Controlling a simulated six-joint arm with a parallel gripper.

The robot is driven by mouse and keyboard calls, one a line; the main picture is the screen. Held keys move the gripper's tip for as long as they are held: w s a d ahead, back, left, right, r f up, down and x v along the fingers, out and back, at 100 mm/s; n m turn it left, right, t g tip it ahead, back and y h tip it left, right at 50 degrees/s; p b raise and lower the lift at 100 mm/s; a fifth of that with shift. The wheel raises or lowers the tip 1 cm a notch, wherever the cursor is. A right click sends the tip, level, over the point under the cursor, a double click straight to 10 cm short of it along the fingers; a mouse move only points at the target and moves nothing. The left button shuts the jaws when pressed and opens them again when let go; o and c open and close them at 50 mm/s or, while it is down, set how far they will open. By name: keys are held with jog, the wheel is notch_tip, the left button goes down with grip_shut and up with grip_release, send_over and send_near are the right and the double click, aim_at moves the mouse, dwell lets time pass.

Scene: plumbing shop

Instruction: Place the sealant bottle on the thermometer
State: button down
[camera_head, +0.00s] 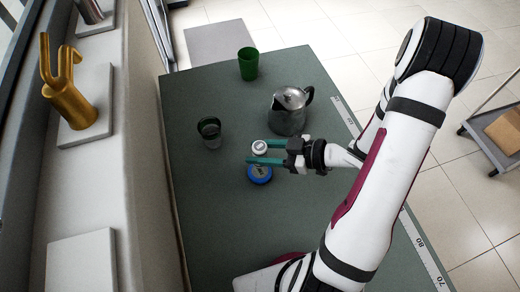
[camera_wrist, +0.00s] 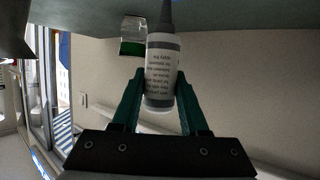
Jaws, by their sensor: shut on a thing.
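My gripper (camera_head: 264,154) is shut on the sealant bottle (camera_head: 259,147), with a teal finger on either side. In the wrist view the bottle (camera_wrist: 162,75) is white with printed text, a grey band and a dark nozzle. The nozzle points toward the table surface, which is at the top of that view, so the bottle appears upside down. The blue-rimmed round thing (camera_head: 259,176), seemingly the thermometer, lies on the table just below the gripper in the head view, partly covered by a finger. I cannot tell whether bottle and thermometer touch.
A metal teapot (camera_head: 288,112) stands close behind my gripper on the green table (camera_head: 215,235). A dark-rimmed glass (camera_head: 210,132) stands to the left, and a green cup (camera_head: 248,64) at the back. The table's near left part is clear. A wall ledge borders the left side.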

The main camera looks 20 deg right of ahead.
jog(key=shift+f, duration=0.15)
jog(key=shift+c, duration=2.1)
grip_release()
